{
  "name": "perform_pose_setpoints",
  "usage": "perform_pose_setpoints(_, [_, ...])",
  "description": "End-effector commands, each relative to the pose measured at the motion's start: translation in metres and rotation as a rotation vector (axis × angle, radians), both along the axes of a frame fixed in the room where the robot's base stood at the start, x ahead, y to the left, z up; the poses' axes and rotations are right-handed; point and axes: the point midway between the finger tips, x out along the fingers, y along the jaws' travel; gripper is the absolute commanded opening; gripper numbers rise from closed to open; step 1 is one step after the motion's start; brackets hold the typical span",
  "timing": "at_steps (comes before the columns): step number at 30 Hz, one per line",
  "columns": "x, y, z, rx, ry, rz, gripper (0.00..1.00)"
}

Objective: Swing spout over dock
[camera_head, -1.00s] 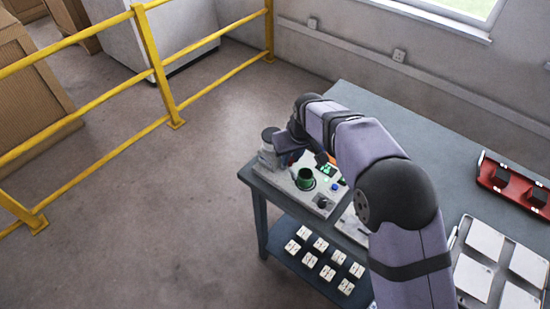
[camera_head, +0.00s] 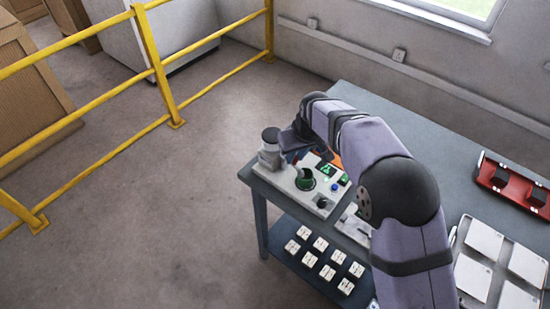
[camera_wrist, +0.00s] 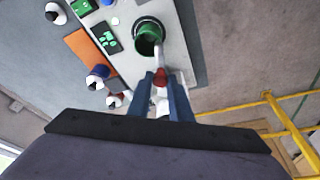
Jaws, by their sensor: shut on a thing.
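A pale grey test unit (camera_head: 318,203) stands on the table's near left corner. Its round green dock (camera_head: 305,184) also shows in the wrist view (camera_wrist: 149,37), dark inside. A thin white spout (camera_head: 299,172) reaches down to the dock's edge; in the wrist view the spout (camera_wrist: 158,52) overlaps the right side of the dock's rim. My gripper (camera_wrist: 161,80) has its blue fingers shut on the spout, around a red part of it. In the head view my gripper is mostly hidden behind my wrist, above the unit's back left.
A screen with green marks (camera_head: 327,169) and a blue button (camera_head: 334,187) sit beside the dock. White tiles (camera_head: 484,240) lie in a tray at right, near a red rack (camera_head: 515,186).

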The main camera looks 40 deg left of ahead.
Motion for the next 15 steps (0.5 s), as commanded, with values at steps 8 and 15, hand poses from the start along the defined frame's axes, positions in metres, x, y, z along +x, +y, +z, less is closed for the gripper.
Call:
perform_pose_setpoints(8, [0.0014, -0.0008, -0.0004, -0.001, -0.001, -0.002, 0.02])
perform_pose_setpoints(15, [0.0074, -0.0013, 0.0005, -0.001, -0.001, -0.002, 0.02])
